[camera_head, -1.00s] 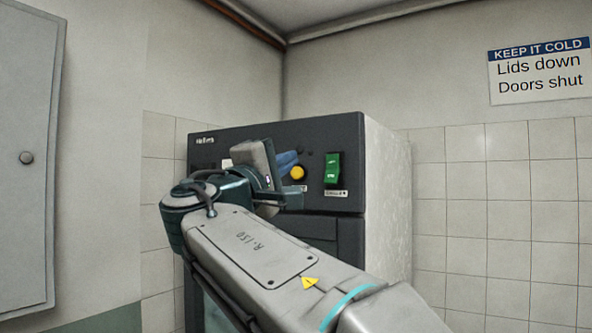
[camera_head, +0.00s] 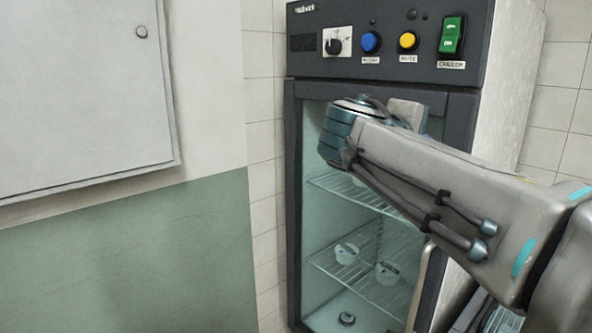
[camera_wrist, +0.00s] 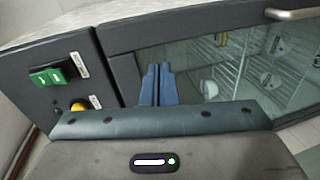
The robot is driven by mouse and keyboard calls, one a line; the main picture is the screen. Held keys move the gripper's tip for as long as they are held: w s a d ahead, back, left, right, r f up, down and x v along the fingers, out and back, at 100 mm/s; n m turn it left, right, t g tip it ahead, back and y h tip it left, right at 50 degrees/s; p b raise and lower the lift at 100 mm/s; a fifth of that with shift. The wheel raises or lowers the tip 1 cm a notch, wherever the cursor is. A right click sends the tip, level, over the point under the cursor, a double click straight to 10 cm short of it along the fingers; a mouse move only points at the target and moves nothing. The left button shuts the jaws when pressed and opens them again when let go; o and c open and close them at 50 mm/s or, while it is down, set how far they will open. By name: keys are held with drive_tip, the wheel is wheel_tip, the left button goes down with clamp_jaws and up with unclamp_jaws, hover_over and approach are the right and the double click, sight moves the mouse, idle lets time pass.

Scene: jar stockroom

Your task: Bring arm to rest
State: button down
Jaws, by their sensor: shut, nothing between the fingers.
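My gripper shows in the wrist view as two blue fingers (camera_wrist: 158,86) set side by side and shut, with nothing between them. They lie in front of the chiller's upper front, near the top of its glass door. In the head view my arm reaches in from the right across the chiller door (camera_head: 360,262), and its wrist hides the gripper fingers. The chiller's control panel (camera_head: 470,65) is above the arm, with a green switch (camera_head: 452,35), a yellow button (camera_head: 407,40), a blue button (camera_head: 371,42) and a dial (camera_head: 335,46).
Behind the glass are wire shelves with white jars (camera_head: 347,253). A door handle (camera_head: 424,283) runs down the door's right side. A grey wall cabinet (camera_head: 80,90) hangs at the left. The wall (camera_head: 130,260) below it is clear.

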drive_tip(key=s+a+f+m+g+y, duration=0.2)
drive_tip(key=s+f, duration=0.4)
drive_tip(key=f, duration=0.5)
drive_tip(key=s+a+f+m+g+y, duration=0.2)
drive_tip(key=s+f+y, duration=0.3)
drive_tip(key=f, duration=0.6)
drive_tip(key=s+a+f+m+g+y, duration=0.2)
drive_tip(key=s+f, duration=0.6)
drive_tip(key=f, duration=0.4)
drive_tip(key=shift+s+a+m+g+y, duration=0.25)
drive_tip(key=shift+m+g+y, duration=0.55)
drive_tip(key=shift+m+y, duration=0.3)
